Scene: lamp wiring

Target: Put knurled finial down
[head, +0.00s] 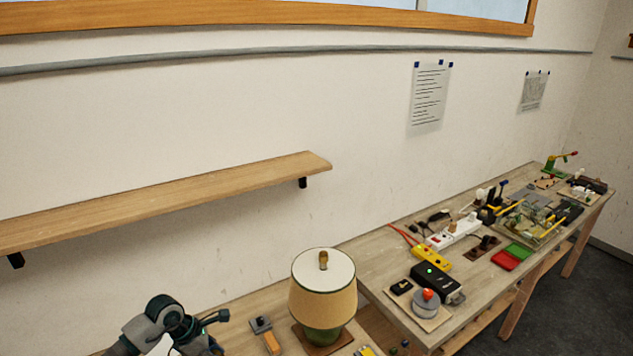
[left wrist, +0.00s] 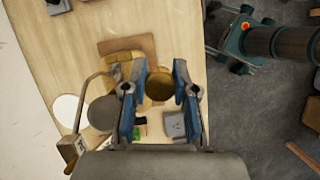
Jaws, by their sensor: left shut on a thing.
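In the left wrist view, my left gripper (left wrist: 160,76) has its two blue-padded fingers shut on a round brass piece, the knurled finial (left wrist: 159,88). The knurling is too small to make out. A wooden table top (left wrist: 85,30) lies below the gripper; the finial's height above it is hard to judge. In the head view, part of my left arm shows at the lower left, and its fingertips cannot be made out. A lamp with a tan shade (head: 322,300) stands on the table, with a brass-coloured knob on top.
In the left wrist view, a brown mat (left wrist: 143,42), a grey disc (left wrist: 102,113), a white disc (left wrist: 69,111) and a grey block (left wrist: 175,125) lie on the table. A wall shelf (head: 170,198) is above it. A crowded workbench (head: 375,262) stands to the right.

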